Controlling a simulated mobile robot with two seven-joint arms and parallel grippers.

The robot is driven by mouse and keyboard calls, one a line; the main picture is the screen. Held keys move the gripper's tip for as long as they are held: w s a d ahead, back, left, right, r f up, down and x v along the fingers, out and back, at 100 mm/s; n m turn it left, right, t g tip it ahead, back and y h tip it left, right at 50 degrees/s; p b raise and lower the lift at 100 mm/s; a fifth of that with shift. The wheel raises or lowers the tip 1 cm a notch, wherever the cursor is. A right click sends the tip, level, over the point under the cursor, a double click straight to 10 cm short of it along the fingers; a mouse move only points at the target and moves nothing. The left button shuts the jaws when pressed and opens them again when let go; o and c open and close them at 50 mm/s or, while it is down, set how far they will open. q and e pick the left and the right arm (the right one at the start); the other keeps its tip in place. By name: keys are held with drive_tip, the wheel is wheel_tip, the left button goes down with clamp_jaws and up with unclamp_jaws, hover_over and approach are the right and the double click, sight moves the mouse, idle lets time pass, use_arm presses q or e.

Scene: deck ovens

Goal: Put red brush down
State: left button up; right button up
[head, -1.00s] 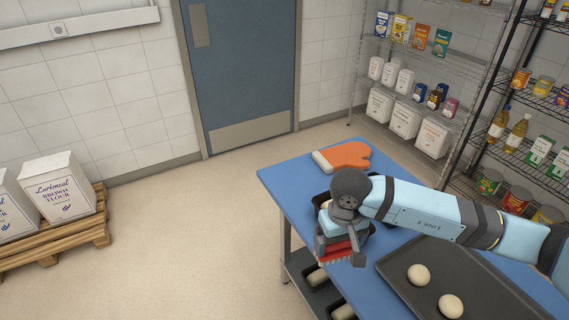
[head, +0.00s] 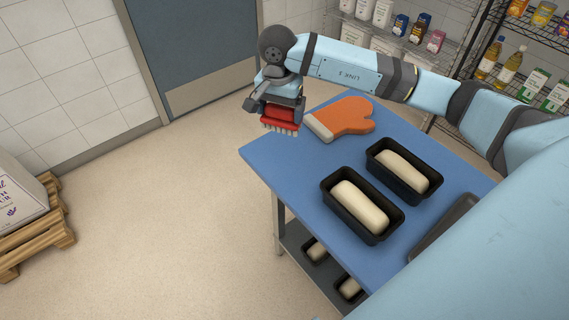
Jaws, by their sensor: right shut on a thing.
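The red brush (head: 281,118) has a red body with pale bristles pointing down. My right gripper (head: 277,103) is shut on it and holds it over the far left corner of the blue table (head: 268,152), beside the orange oven mitt. The bristles appear to be above the table edge; the exact height cannot be told. My left gripper is not in view.
An orange oven mitt (head: 345,118) lies at the back of the table. Two black loaf tins (head: 333,203) with dough stand in the middle, and a dark tray (head: 436,232) lies at the right. The table's left front strip is clear. Shelves stand behind.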

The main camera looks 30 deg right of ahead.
drive_tip(key=w+d+r+m+b, duration=0.2)
drive_tip(key=w+d+m, duration=0.1)
drive_tip(key=d+m, duration=0.15)
drive_tip(key=shift+m, duration=0.75)
drive_tip(key=f+p, duration=0.1)
drive_tip(key=f, duration=0.8)
drive_tip(key=f+p, duration=0.1)
drive_tip(key=f, duration=0.9)
drive_tip(key=shift+w+a+f, duration=0.15)
drive_tip(key=shift+w+a, duration=0.05)
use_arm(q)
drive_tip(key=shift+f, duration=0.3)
use_arm(e)
drive_tip(key=shift+f, duration=0.15)
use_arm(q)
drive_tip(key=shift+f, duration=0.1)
use_arm(e)
drive_tip(key=shift+f, duration=0.1)
